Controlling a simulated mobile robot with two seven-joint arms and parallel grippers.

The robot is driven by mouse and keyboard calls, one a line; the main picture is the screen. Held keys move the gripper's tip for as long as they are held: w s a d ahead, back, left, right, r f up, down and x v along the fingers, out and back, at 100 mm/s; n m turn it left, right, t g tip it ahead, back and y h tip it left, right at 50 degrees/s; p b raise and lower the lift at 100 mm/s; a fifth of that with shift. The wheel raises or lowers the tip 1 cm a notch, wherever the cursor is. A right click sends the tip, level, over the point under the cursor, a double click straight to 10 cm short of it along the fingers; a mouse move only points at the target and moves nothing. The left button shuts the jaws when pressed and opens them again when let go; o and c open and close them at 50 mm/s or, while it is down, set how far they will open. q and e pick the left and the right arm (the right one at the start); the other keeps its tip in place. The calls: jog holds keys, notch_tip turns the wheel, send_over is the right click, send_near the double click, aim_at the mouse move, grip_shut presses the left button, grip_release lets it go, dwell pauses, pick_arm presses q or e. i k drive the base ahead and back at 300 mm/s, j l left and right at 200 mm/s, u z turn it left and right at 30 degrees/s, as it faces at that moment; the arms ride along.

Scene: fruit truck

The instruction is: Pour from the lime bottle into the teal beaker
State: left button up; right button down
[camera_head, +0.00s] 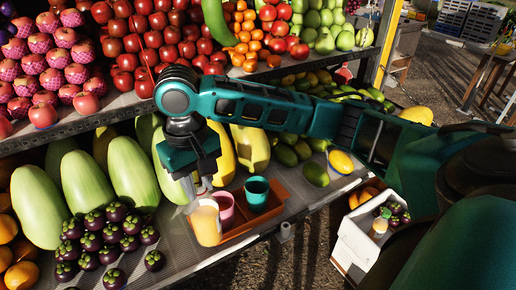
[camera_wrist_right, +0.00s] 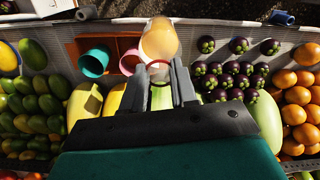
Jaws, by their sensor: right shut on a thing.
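My right gripper (camera_head: 196,188) points down over the shelf and is shut on the neck of a bottle (camera_head: 206,224) with pale orange contents, which I take for the lime bottle. It looks upright or nearly so; I cannot tell whether its base touches anything. In the right wrist view the bottle (camera_wrist_right: 158,40) extends past the fingertips of the right gripper (camera_wrist_right: 158,76). The teal beaker (camera_head: 257,192) stands upright to the right of the bottle, apart from it; it also shows in the wrist view (camera_wrist_right: 94,63). My left gripper is out of view.
A pink cup (camera_head: 222,207) stands between bottle and beaker. Beaker and cup are in an orange-brown tray (camera_head: 284,207). Mangosteens (camera_head: 113,225) and large green melons (camera_head: 88,185) lie to the left; yellow fruit (camera_head: 250,148) lies behind. A white box (camera_head: 352,246) sits below right.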

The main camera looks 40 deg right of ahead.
aim_at(257, 188)
jog(key=z, duration=1.3)
